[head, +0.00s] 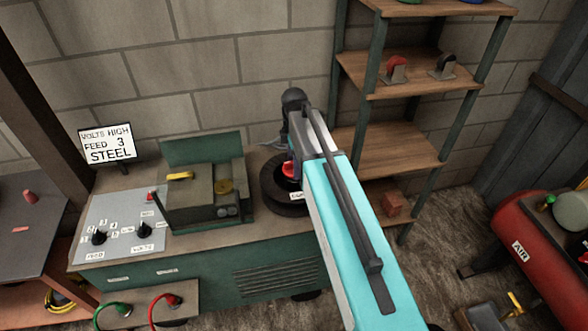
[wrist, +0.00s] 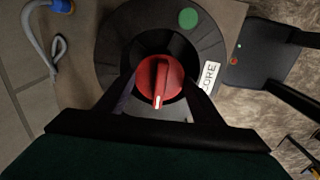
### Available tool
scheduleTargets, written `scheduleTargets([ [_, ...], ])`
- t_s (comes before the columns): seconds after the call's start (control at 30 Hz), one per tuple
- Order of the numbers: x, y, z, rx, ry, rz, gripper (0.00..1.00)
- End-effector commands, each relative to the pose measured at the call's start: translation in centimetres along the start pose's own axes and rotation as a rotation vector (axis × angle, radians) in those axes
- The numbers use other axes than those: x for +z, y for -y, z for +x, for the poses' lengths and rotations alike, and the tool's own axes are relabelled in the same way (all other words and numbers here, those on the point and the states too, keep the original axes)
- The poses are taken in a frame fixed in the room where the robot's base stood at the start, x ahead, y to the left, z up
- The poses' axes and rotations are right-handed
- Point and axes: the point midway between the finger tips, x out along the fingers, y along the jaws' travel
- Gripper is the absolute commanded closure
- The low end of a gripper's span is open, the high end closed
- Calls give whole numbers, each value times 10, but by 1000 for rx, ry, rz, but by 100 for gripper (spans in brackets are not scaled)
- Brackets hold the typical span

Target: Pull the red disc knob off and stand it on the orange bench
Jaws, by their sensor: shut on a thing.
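The red disc knob (wrist: 160,80) has a raised grip bar with a white mark. In the wrist view it sits at the centre of a black round hub, between the fingers of my gripper (wrist: 160,95), which is shut on it. In the head view a bit of the red knob (head: 289,169) shows beside my arm, which hides the rest. I cannot tell whether the knob is seated or slightly lifted. The bench at the far left has an orange lower part (head: 22,291) and a dark top (head: 30,252); it is partly cut off.
The black ring (wrist: 112,55) around the knob carries a green dot and a CORE label. A green cabinet (head: 200,275) bears a control panel and a boxy feeder (head: 205,200). A wooden shelf (head: 375,145) stands behind right. A red AIR tank (head: 520,225) is at right.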

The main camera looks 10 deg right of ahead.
Motion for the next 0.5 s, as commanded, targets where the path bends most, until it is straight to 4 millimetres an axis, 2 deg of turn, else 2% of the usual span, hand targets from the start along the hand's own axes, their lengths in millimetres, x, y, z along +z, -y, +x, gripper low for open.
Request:
scheduleTargets([
  [0.5,0,0,-15,1,0,0,74],
])
